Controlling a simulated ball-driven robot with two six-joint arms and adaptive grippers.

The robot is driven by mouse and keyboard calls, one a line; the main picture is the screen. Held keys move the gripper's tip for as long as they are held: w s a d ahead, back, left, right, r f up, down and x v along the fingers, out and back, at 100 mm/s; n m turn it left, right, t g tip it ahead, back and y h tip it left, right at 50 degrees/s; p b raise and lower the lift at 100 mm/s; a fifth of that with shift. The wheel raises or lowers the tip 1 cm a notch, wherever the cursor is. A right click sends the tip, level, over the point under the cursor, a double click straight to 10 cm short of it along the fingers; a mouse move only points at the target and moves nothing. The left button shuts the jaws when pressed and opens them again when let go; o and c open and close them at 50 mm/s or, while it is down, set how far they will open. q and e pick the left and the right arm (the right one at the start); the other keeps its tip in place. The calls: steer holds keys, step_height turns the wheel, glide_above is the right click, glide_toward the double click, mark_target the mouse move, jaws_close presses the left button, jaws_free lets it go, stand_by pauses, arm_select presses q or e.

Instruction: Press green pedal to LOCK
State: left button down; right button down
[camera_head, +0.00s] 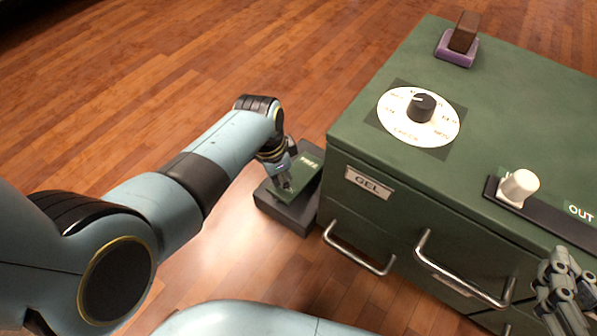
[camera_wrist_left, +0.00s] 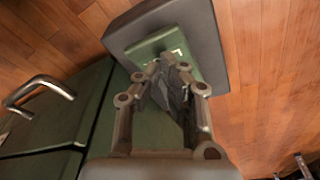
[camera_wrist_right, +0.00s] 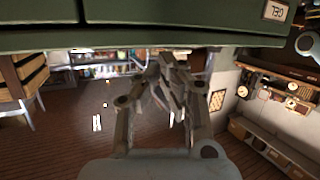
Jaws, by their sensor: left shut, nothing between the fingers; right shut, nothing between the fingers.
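The green pedal (camera_head: 305,172) sits on a dark grey base (camera_head: 290,212) on the wooden floor, beside the left end of the green cabinet. White lettering shows on the pedal but is too small to read. My left gripper (camera_head: 286,184) is shut and empty, with its fingertips at the pedal; I cannot tell whether they touch it. In the left wrist view the shut fingers (camera_wrist_left: 172,72) cover part of the green pedal (camera_wrist_left: 150,50) and its grey base (camera_wrist_left: 205,35). My right gripper (camera_head: 568,300) is shut and empty in front of the cabinet's right part.
The green cabinet (camera_head: 385,165) has drawers with metal handles (camera_head: 355,250) and a "GEL" label (camera_head: 368,183). On top are a dial (camera_head: 420,108), a white knob on a dark slot (camera_head: 518,188), and a brown lever on a purple base (camera_head: 458,50). Floor left of the pedal is clear.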

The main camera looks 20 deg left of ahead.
arm_select(q)
steer(key=shift+f, duration=0.1)
arm_select(e)
steer(key=shift+f, duration=0.1)
